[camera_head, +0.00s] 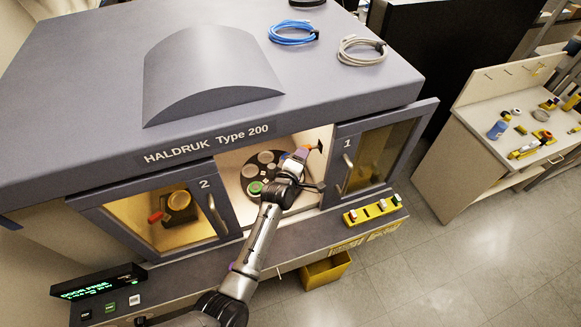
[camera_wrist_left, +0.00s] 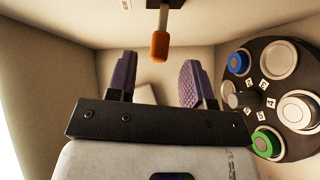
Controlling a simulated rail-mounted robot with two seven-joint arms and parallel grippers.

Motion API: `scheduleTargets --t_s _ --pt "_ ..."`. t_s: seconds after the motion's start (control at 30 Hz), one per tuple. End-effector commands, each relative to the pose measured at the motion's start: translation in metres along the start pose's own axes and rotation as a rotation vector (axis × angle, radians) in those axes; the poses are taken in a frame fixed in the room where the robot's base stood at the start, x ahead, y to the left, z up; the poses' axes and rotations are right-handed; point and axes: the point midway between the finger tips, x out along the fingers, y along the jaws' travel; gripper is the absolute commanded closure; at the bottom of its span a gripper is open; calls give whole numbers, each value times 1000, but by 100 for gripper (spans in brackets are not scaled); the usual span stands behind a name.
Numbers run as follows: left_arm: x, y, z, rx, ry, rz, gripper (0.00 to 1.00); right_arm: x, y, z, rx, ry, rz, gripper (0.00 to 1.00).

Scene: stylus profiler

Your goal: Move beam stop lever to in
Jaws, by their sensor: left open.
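The beam stop lever appears to be the lever with an orange grip (camera_wrist_left: 159,46) and a metal shaft, hanging from a dark mount at the top of the left wrist view. My right gripper is not in view.
A dark round carousel (camera_wrist_left: 267,75) with several discs and numbered labels sits right of the fingers in the wrist view. Chamber walls are close around. Door 2 (camera_head: 160,218) and door 1 (camera_head: 372,158) flank the opening. A yellow rack (camera_head: 371,211) stands on the front ledge.

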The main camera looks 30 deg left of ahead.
Motion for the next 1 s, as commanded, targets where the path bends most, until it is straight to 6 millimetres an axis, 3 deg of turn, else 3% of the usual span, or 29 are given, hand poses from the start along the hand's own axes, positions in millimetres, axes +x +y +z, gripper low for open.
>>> scheduleTargets --t_s 0.03,0.2,0.5,1.0 --pt "-11 6 -1 0 -1 -3 53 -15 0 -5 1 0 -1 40" --pt "-38 5 -1 0 0 -2 53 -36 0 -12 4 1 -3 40" --pt "-73 2 0 0 0 0 53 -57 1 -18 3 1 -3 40" --pt "-83 0 0 0 0 1 53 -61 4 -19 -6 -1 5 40"
